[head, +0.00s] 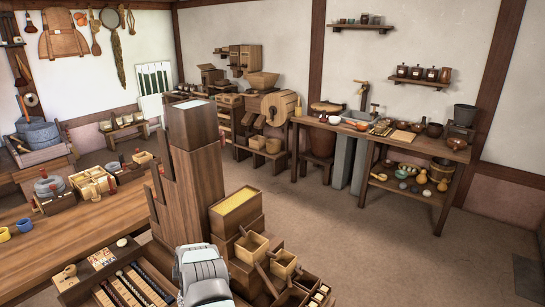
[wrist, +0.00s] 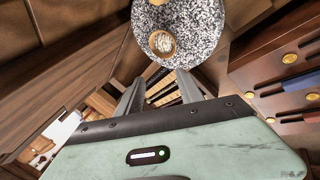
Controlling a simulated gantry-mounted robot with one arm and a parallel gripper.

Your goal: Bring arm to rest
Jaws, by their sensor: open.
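My gripper (wrist: 160,78) shows in the wrist view with its two grey fingers spread apart and nothing held between them. A round, speckled grey-and-white stone (wrist: 205,30) lies beyond the fingertips at the top of that view, with a small pale round piece on it. I cannot tell how far it is from the fingers. In the head view a grey-white part of my arm shows at the bottom centre, and the fingers are hidden there.
A tall wooden block stack (head: 195,175) stands close behind my arm. Wooden boxes (head: 250,245) are just right of it. A long wooden table (head: 75,235) with small goods is at left. A workbench (head: 420,150) lines the right wall. Open floor (head: 340,235) lies between.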

